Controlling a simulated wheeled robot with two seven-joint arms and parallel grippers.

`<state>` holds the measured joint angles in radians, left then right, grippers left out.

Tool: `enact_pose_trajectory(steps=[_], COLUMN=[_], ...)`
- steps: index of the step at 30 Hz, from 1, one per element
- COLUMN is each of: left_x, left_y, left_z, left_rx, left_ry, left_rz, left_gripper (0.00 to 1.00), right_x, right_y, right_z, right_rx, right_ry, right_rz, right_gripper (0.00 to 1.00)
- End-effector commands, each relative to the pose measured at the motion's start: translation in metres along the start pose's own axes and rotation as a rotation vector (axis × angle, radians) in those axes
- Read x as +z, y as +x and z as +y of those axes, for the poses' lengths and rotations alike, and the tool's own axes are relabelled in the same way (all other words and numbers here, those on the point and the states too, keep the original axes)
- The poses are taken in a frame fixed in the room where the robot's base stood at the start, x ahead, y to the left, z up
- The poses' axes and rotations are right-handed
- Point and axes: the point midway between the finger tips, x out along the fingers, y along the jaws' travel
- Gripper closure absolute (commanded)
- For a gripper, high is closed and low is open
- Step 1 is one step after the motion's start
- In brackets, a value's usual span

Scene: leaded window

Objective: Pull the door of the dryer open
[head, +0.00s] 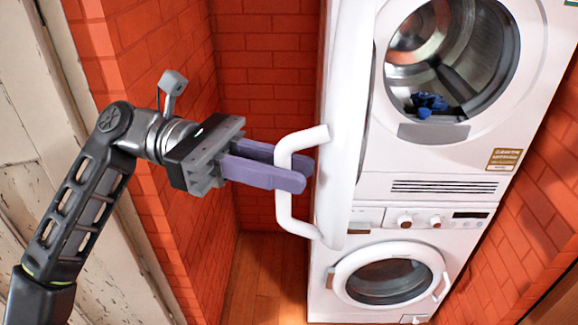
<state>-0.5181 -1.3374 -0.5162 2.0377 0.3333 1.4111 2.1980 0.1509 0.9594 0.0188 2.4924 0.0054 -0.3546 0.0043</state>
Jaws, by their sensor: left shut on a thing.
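The dryer (440,160) is the white upper machine of a stack. Its door (345,110) stands swung out on the left, seen nearly edge-on, and the drum opening (450,60) is exposed. A blue cloth (428,103) lies in the drum. The white bar handle (284,205) sticks out to the left of the door. My left gripper (290,168) comes in from the left with its purple fingers shut on the handle's upright bar. The fingertips reach just past the bar, close to the door face. My right gripper is not in view.
A white washer (330,290) stands below, its round glass door (390,280) shut. Red brick walls (265,60) stand behind and on both sides. Wooden floor (262,285) shows at the bottom left of the machines. Pale worn boards (25,110) are at the far left.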

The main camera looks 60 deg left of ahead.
Motion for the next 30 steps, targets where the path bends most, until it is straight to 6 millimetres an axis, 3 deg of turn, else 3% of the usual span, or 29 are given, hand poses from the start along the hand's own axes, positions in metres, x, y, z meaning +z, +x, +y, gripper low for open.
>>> enact_pose_trajectory(steps=[1, 2, 9, 20, 25, 30], left_x=[0.002, 0.002, 0.001, 0.005, 0.023, 0.056], left_y=[0.000, 0.000, 0.000, 0.000, 0.001, 0.001], left_z=[0.000, 0.000, 0.000, 0.000, 0.001, 0.001], left_rx=[0.001, 0.002, 0.001, 0.001, 0.001, 0.000], left_ry=[-0.001, -0.001, 0.000, 0.001, 0.002, 0.003], left_rz=[-0.004, -0.004, -0.002, -0.001, 0.001, 0.000], left_gripper=[1.00, 0.81, 0.61, 0.61, 0.61, 0.61], right_x=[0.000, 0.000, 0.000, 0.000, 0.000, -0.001], right_y=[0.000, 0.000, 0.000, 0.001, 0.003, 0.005], right_z=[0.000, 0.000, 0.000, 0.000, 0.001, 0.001], right_rx=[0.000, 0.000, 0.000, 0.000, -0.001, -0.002], right_ry=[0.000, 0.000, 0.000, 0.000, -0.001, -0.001], right_rz=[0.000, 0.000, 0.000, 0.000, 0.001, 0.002], right_gripper=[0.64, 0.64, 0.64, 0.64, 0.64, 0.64])
